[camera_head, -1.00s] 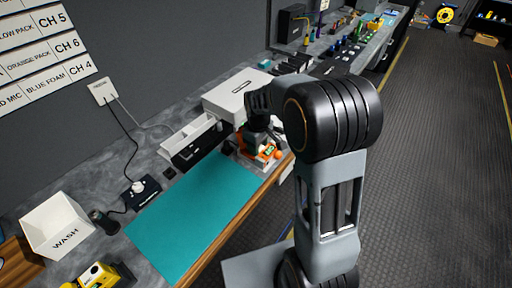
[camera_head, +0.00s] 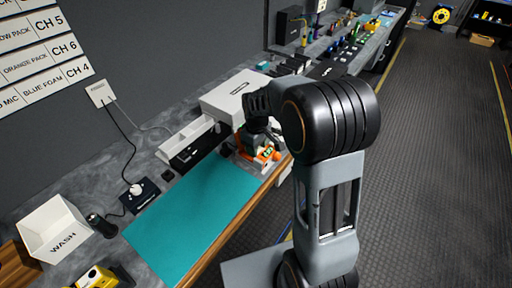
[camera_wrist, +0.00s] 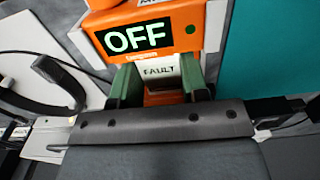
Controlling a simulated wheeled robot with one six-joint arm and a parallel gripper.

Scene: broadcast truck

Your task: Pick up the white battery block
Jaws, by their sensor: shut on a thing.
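The white battery block (camera_wrist: 160,72), marked FAULT, shows in the wrist view between the two green fingers of my gripper (camera_wrist: 160,84). The fingers are shut on its sides. Around and beyond it is an orange device (camera_wrist: 150,14) with a display reading OFF. I cannot tell whether the block is still seated in the device. In the head view the orange device (camera_head: 268,154) stands at the bench's front edge, past the teal mat, with my gripper (camera_head: 257,143) over it. The block is hidden there by my arm.
A teal mat (camera_head: 190,215) lies clear on the bench. Behind the device are a white case (camera_head: 235,97) and a white divided tray (camera_head: 187,138). A white WASH bin (camera_head: 55,228) and a yellow item (camera_head: 98,277) are at the left. Open floor lies right.

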